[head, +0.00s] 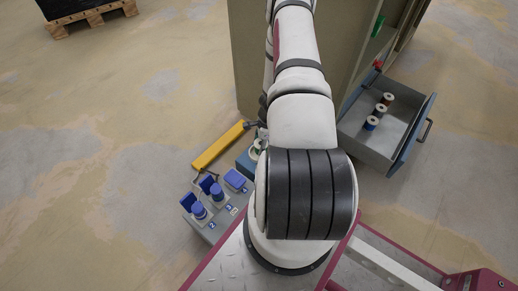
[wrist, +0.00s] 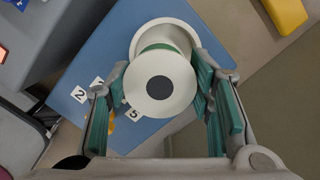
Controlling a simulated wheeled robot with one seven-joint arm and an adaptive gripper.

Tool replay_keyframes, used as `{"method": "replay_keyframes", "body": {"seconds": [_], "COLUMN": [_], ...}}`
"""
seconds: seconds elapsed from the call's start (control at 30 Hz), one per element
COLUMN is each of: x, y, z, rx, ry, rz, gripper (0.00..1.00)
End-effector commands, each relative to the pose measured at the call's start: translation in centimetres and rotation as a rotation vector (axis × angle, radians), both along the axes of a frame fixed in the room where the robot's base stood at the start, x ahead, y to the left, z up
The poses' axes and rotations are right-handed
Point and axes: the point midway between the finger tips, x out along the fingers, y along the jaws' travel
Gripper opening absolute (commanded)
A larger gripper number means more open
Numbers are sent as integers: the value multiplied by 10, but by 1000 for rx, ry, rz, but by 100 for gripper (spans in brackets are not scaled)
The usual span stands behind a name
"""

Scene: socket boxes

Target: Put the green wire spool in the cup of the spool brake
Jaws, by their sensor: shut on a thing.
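The green wire spool (wrist: 158,83) has white round flanges and a dark centre hole; a strip of green wire shows between the flanges. My gripper (wrist: 160,84) has its teal-padded fingers on both sides of the spool and is shut on it. The spool is over a blue surface (wrist: 85,68) with small number tiles. In the head view part of a blue box (head: 243,163) shows beside my arm, with a little white and green at the spool (head: 257,147). The cup of the spool brake cannot be made out; the spool and gripper hide what is below.
A grey box (head: 211,222) with blue sockets and open lids stands left of my arm. A yellow bar (head: 220,145) lies behind it and also shows in the wrist view (wrist: 287,12). An open drawer (head: 387,155) at right holds several spools (head: 381,109) beside a cabinet (head: 248,60).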

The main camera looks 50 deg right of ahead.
Motion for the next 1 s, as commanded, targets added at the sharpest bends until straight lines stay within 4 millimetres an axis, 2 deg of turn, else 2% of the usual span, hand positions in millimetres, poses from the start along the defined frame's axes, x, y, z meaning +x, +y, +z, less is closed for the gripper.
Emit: {"method": "replay_keyframes", "body": {"seconds": [0.23, 0.4, 0.5, 0.77, 1.0], "x": [13, 10, 10, 10, 10], "y": [-1, -1, -1, -1, -1], "z": [-1, -30, -37, -36, -43], "rx": [-1, 1, 0, 0, 1], "ry": [-1, 1, 0, -2, -1], "rz": [4, 1, 1, 1, 1], "gripper": [13, 13, 13, 13, 13]}}
